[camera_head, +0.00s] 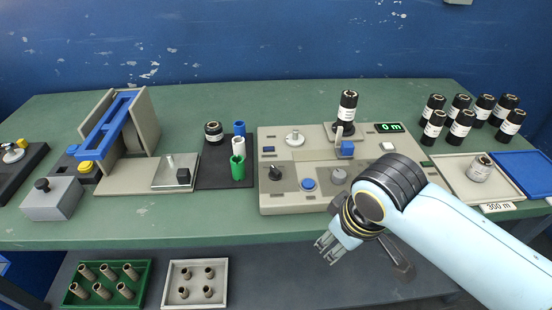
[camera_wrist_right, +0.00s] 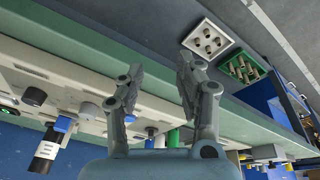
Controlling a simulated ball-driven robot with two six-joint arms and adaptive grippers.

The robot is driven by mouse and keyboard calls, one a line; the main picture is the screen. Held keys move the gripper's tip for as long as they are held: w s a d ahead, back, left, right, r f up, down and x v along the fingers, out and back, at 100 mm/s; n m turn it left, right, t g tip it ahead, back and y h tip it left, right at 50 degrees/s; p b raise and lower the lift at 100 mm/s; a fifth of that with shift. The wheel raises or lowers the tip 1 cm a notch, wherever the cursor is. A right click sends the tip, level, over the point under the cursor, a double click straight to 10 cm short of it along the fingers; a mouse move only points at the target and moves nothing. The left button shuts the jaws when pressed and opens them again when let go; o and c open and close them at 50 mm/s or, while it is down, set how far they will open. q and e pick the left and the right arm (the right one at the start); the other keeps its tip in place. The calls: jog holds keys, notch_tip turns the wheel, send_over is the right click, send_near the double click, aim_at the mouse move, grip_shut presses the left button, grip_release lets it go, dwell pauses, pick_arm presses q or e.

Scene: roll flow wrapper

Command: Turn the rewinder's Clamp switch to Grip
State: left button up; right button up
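The rewinder (camera_head: 300,200) is a beige panel machine at the middle of the bench, with a green "0 m" display (camera_head: 390,128). Its front row has a black knob (camera_head: 275,173), a blue button (camera_head: 308,184) and a grey knob (camera_head: 339,177). The labels are too small to read, so I cannot tell which knob is the Clamp switch. A black roll with a white label (camera_head: 347,108) stands on its rear part. My right gripper (camera_head: 328,252) is open and empty, in front of the bench edge, apart from the panel. Its spread fingers show in the right wrist view (camera_wrist_right: 160,70). My left gripper is not in view.
Several black rolls (camera_head: 460,125) stand at the back right, near a tray (camera_head: 450,178) marked 300 m and a blue tray (camera_head: 530,172). A dark mat (camera_head: 215,175) with coloured cylinders lies left of the rewinder. Below are a green rack (camera_head: 105,298) and a white rack (camera_head: 197,298).

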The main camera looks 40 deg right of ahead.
jog(key=w+r+p, duration=0.1)
jog(key=w+r, duration=0.5)
jog(key=r, duration=0.1)
jog(key=m+g, duration=0.1)
jog(key=g, duration=0.2)
send_near(276, 170)
jog(key=shift+y, duration=0.4)
jog(key=f, duration=0.9)
jog(key=shift+s+d, duration=0.15)
jog(key=shift+d, duration=0.2)
grip_shut()
